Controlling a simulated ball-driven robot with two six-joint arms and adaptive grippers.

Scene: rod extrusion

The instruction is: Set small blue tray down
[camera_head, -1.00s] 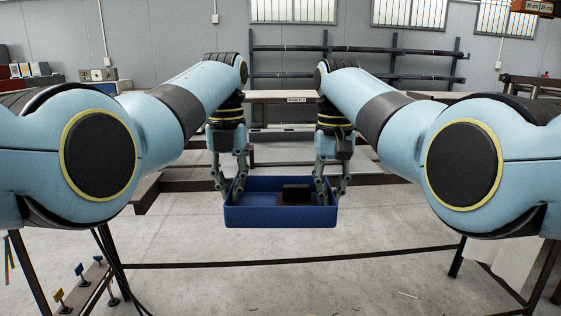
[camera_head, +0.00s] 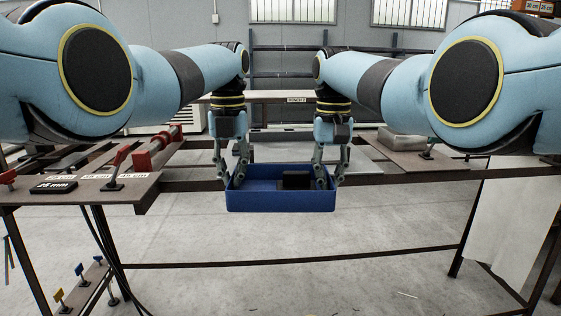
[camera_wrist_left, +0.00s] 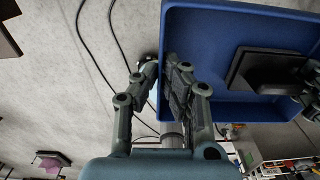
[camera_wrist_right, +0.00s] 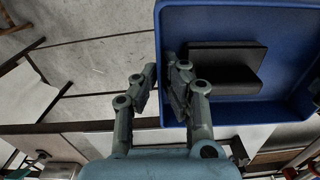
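The small blue tray (camera_head: 280,201) hangs level in mid-air between my two grippers, with floor showing below it. A black block (camera_head: 297,180) lies inside, right of centre; it also shows in the left wrist view (camera_wrist_left: 268,70) and the right wrist view (camera_wrist_right: 228,66). My left gripper (camera_head: 236,180) is shut on the tray's left wall, one finger outside and one inside, as the left wrist view (camera_wrist_left: 163,75) shows. My right gripper (camera_head: 325,180) is shut on the right wall in the same way, seen in the right wrist view (camera_wrist_right: 160,75).
A bench top (camera_head: 125,188) with red fixtures and a black "25 mm" plate (camera_head: 54,187) stands at left. A dark rail (camera_head: 400,180) runs behind the tray. A pale table (camera_head: 280,97) and a bar rack (camera_head: 360,49) stand further back. The floor below the tray is clear.

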